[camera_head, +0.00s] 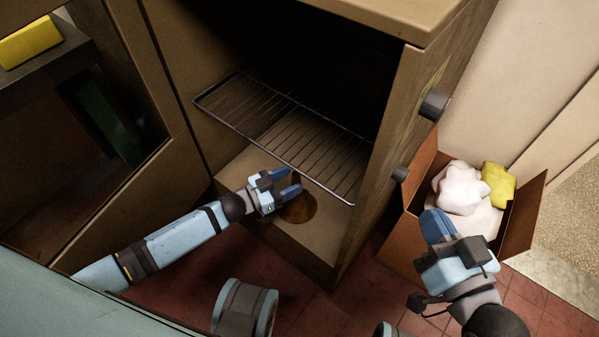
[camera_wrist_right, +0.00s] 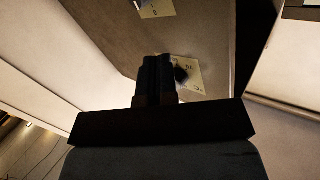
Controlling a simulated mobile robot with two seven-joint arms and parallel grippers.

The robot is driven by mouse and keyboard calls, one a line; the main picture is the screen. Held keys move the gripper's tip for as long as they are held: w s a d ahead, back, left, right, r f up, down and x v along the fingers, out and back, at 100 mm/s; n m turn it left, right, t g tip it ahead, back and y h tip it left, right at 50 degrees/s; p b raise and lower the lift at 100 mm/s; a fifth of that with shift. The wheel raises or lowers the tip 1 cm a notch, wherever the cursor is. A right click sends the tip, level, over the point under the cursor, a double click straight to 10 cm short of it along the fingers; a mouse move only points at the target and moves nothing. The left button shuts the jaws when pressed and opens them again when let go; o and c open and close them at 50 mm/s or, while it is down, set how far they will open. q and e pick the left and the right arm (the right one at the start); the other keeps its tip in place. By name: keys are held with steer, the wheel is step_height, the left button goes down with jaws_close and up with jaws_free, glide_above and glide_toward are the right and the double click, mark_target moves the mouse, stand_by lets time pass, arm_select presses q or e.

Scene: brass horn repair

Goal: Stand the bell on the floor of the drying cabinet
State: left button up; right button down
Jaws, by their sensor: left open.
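The drying cabinet (camera_head: 386,150) is open at the front, and its pale floor (camera_head: 312,238) shows below a wire rack. A round, brown, brass-coloured bell (camera_head: 299,210) is on that floor near the front edge. Its wide round part is low, and its upper part is partly hidden by my left gripper. My left gripper (camera_head: 288,184) reaches in under the rack, open, with its fingers at the upper part of the bell; I cannot tell whether they touch it. My right gripper (camera_head: 436,226) is outside the cabinet with its fingers together and empty; they also show in the right wrist view (camera_wrist_right: 158,75).
The wire rack (camera_head: 270,118) spans the cabinet just above my left gripper. A cardboard box (camera_head: 525,215) with white and yellow cloths stands right of the cabinet, behind my right gripper. Dark knobs (camera_head: 434,104) stick out from the cabinet side. The open door frame (camera_head: 165,170) is at left.

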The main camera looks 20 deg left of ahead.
arm_select(q)
steer(key=shift+p+v, duration=0.45)
steer(key=shift+v, duration=1.3)
arm_select(e)
steer(key=shift+d+r+t, duration=0.1)
steer(key=shift+r+t, duration=0.4)
steer(key=shift+r, duration=0.55)
